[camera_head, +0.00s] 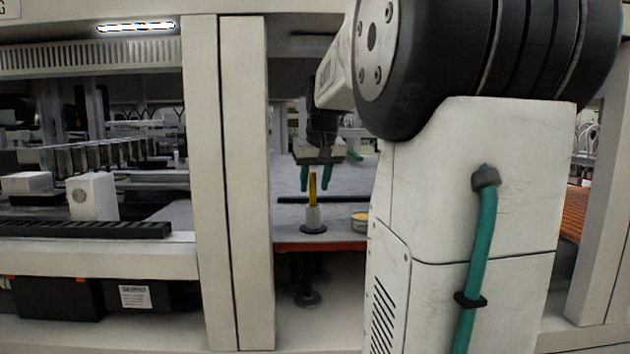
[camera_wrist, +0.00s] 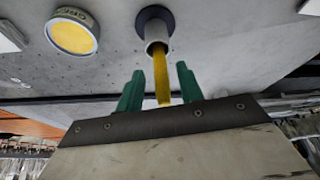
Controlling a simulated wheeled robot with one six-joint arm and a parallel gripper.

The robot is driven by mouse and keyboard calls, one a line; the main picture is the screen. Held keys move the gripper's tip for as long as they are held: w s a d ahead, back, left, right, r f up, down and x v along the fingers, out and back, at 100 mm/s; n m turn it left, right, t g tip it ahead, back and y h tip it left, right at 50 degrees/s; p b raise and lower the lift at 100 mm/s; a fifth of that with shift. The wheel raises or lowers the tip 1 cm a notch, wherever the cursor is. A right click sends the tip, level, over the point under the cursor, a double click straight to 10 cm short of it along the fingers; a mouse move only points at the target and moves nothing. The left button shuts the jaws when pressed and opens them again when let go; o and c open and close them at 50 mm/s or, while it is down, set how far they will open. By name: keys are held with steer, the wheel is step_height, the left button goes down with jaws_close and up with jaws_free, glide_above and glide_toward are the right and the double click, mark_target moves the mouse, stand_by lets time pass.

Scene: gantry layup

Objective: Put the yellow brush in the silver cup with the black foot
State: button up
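The yellow brush (camera_head: 312,188) stands upright in the silver cup (camera_head: 313,215), its upper part sticking out of the cup's mouth. The cup has a black foot (camera_head: 313,229) and stands on the grey table near its front edge. In the wrist view the brush (camera_wrist: 161,70) reaches out of the cup (camera_wrist: 155,32), with the black foot (camera_wrist: 168,17) behind it. My gripper (camera_head: 316,184) is above the cup, its two green fingers apart. In the wrist view the gripper (camera_wrist: 159,82) has the brush's free end between its open fingers, with gaps on both sides.
A round tin with a yellow top (camera_head: 360,220) stands right of the cup; it also shows in the wrist view (camera_wrist: 73,33). A pale gantry post (camera_head: 229,180) rises left of the table. A dark strip (camera_head: 290,199) lies across the table behind the cup.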

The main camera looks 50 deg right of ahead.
steer(key=shift+r, duration=0.3)
steer(key=v, duration=0.7)
steer(key=shift+r, duration=0.2)
steer(key=shift+s, duration=0.15)
